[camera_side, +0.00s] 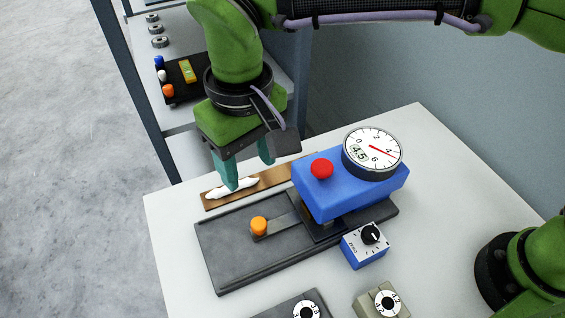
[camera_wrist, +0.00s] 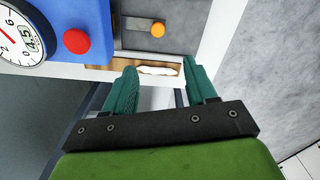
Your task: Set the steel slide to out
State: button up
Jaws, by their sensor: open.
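The steel slide (camera_side: 284,225) is a flat strip with an orange knob (camera_side: 259,226) at its left end. It lies on a dark grey base plate (camera_side: 225,254), and its right end runs under a blue housing (camera_side: 340,196). In the wrist view the slide (camera_wrist: 136,25) and the orange knob (camera_wrist: 158,30) show at the top. My gripper (camera_side: 249,172), with teal fingers, is open and empty. It hangs behind the slide, over or near a brown board (camera_side: 270,181) with a white tuft (camera_side: 232,187). I cannot tell its exact height.
The housing carries a red button (camera_side: 321,168) and a round dial (camera_side: 373,152) reading 4.5. A small blue box with a black knob (camera_side: 370,234) stands in front. Two small dial blocks lie at the table's front edge. A shelf (camera_side: 210,60) stands behind.

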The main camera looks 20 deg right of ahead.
aim_at(259, 224)
jog(key=f, duration=1.6)
jog(key=shift+s+d, duration=0.1)
jog(key=shift+d, duration=0.1)
grip_shut()
